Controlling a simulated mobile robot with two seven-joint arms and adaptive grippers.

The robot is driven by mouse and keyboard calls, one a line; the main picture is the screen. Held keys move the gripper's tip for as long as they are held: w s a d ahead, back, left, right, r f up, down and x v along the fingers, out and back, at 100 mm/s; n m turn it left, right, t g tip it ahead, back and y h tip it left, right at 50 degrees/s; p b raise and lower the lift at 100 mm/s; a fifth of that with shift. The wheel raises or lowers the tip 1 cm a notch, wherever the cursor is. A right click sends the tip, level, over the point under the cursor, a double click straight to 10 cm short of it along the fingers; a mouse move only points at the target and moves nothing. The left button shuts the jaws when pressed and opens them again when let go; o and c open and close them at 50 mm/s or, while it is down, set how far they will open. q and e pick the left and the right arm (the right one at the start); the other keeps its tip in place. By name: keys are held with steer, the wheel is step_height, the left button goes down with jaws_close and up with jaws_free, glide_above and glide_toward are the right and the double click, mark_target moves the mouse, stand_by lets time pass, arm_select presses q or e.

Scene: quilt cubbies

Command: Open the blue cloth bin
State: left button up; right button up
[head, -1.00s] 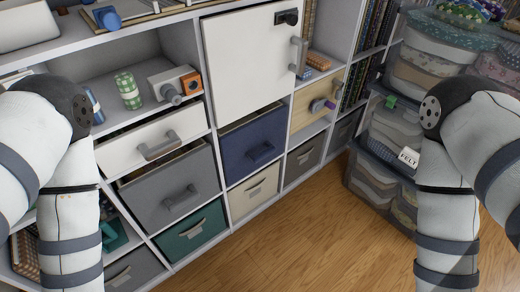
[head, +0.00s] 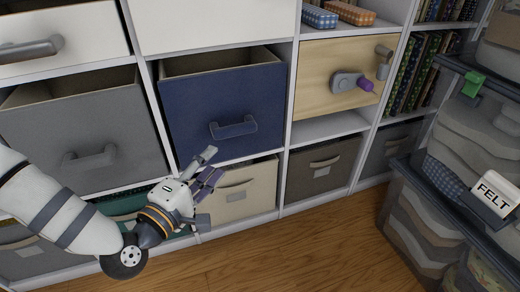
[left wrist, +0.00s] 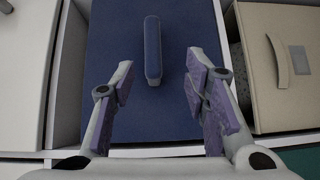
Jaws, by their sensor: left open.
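The blue cloth bin (head: 222,108) sits in a middle cubby of the shelf, its front standing a little forward so a strip of its inside shows over the top edge. A blue bar handle (head: 233,128) is on its front. My left gripper (head: 208,168) is open and empty, just below and in front of the bin. In the left wrist view the bin (left wrist: 112,65) fills the middle, and its handle (left wrist: 153,50) stands ahead of my left gripper (left wrist: 161,85), between the lines of the two fingers and apart from them. My right gripper is out of view.
A grey bin (head: 85,125) is to the left, a cream bin (head: 245,193) below, and a wooden drawer (head: 338,78) to the right. Clear tubs (head: 430,205) stand at the right. The wooden floor (head: 320,245) in front is bare.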

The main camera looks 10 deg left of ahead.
mark_target(231, 135)
arm_select(q)
steer(key=b+x, duration=0.1)
steer(key=x, duration=0.3)
steer(key=b+x, duration=0.1)
steer(key=x, duration=0.3)
steer(key=b+x, duration=0.1)
steer(key=x, duration=0.3)
steer(key=shift+w+a+r+b, duration=0.1)
steer(key=shift+a+r+b, duration=0.3)
steer(key=shift+a, duration=0.05)
steer(key=shift+w+r, duration=0.1)
steer(key=shift+w, duration=0.2)
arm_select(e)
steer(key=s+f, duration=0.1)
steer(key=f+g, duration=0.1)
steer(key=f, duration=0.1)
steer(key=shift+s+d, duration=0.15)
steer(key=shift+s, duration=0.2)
arm_select(q)
steer(key=shift+c, duration=0.3)
jaws_close()
